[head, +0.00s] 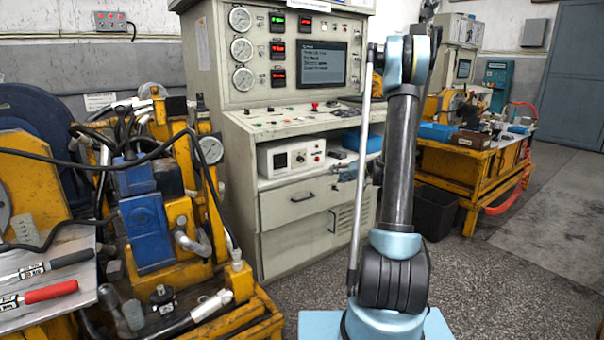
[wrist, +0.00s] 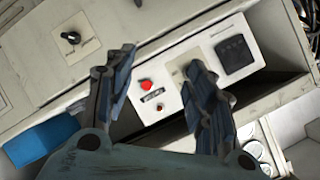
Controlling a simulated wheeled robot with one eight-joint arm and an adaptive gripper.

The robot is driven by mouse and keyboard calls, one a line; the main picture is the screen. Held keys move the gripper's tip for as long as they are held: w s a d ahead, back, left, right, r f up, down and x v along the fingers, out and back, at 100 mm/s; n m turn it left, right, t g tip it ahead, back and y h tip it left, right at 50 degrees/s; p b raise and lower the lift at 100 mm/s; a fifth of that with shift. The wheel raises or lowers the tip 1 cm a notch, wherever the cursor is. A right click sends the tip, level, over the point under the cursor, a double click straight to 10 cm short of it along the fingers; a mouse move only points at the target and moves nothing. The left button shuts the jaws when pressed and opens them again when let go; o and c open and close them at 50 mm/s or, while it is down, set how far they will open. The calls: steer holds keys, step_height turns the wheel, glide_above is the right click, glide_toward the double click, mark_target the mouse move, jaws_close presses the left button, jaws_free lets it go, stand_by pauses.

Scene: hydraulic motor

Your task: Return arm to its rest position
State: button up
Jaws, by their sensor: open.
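My arm (head: 402,165) stands raised in the head view, its upper joint in front of the right side of the control console (head: 228,55). My gripper (wrist: 162,62) shows in the wrist view with its two dark fingers spread apart. Nothing is held between them. Behind the fingers is a white instrument box (wrist: 155,100) with red buttons and a dark display. The same box appears in the head view (head: 291,157) on the console's shelf. I cannot make out the gripper clearly in the head view. I cannot tell the exact distance from fingers to box.
A blue bin (head: 361,142) sits on the shelf right of the box. The yellow hydraulic motor rig (head: 183,215) with hoses stands at left, beside a metal tray with tools (head: 50,293). A yellow workbench (head: 468,160) is at right. Floor (head: 540,250) at right is clear.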

steer(key=s+a+r+g+h, duration=0.2)
steer(key=s+r, duration=0.1)
steer(key=s, duration=1)
steer(key=s+a+r+g+h, duration=0.2)
steer(key=s+r, duration=0.2)
steer(key=s, duration=1)
steer(key=s+d+f+g+h, duration=0.1)
steer(key=s+d+f, duration=0.1)
steer(key=s, duration=0.6)
steer(key=s+d+f+g+h, duration=0.1)
steer(key=s+d+f+h, duration=0.1)
steer(key=s, duration=0.7)
steer(key=s+d+f+g+h, duration=0.1)
steer(key=s+f, duration=0.3)
steer(key=s, duration=0.5)
steer(key=shift+s+d+h, duration=0.15)
steer(key=shift+d+h, duration=0.55)
